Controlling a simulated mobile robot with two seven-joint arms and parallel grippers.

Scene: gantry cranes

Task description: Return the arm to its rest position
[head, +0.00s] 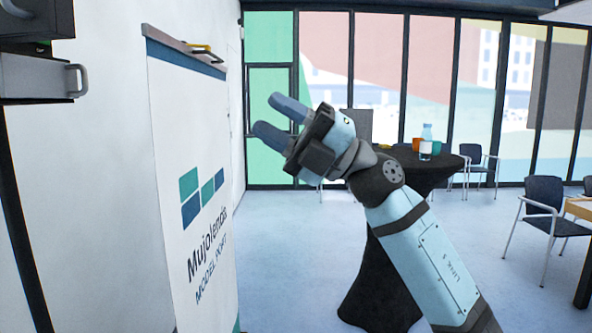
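My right arm reaches up from the bottom right in the head view. Its light blue link rises to a dark wrist joint. My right gripper (267,113) is raised in mid-air and points to the upper left. Its two blue-grey fingers are apart, with nothing between them, so it is open and empty. It appears in front of the green window panel. I see no contact with the white banner panel to its left. My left arm and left gripper are not in view.
A white banner panel (205,140) with a teal and blue logo stands at left. Behind my arm is a round table (448,160) with a black cloth, carrying a bottle (426,141) and cups. Chairs (545,205) stand at right. Blue-grey floor (285,260) is open between panel and table.

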